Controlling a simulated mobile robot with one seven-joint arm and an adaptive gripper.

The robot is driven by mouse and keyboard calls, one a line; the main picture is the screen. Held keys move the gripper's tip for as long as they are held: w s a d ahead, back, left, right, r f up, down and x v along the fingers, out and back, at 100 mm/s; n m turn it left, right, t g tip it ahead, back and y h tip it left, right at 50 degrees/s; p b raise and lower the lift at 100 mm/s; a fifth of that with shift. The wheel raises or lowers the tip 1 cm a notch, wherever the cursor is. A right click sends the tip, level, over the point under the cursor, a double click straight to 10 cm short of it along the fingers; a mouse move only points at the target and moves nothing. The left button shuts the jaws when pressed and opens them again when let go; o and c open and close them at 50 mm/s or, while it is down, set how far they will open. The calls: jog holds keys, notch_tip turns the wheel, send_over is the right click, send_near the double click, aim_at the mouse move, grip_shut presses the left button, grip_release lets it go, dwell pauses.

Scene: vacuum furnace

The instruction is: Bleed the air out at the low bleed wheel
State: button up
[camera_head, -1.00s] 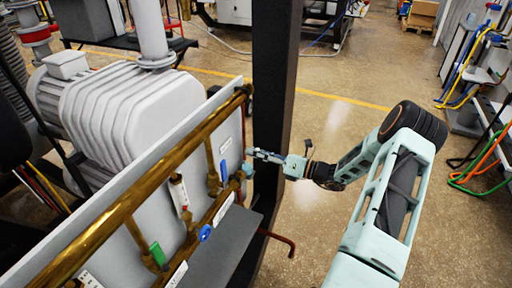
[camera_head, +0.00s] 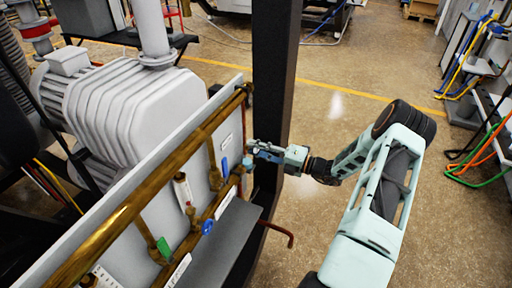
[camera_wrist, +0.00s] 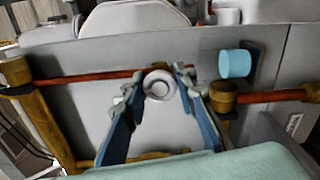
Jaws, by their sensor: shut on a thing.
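A small round grey wheel (camera_wrist: 160,84) with a raised rim shows in the middle of the wrist view, in front of a grey panel. My gripper (camera_wrist: 160,82) has a fingertip on each side of it and is shut on it. In the head view my gripper (camera_head: 252,147) reaches in from the right to the far end of the panel, where the wheel itself is hidden. I cannot read any label that marks it as the low bleed wheel. A blue wheel (camera_head: 207,226) sits lower on the brass pipework, away from my gripper.
Brass pipes (camera_head: 130,207) run along the panel (camera_head: 226,90), with a green handle (camera_head: 163,247) and a blue handle (camera_head: 224,167). A light-blue cylinder (camera_wrist: 235,64) is right of my fingers. A dark post (camera_head: 274,90) stands close behind my gripper.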

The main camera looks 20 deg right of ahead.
dwell(0.4)
jog(key=o, duration=1.2)
jog(key=shift+d, duration=0.1)
jog(key=v, duration=1.2)
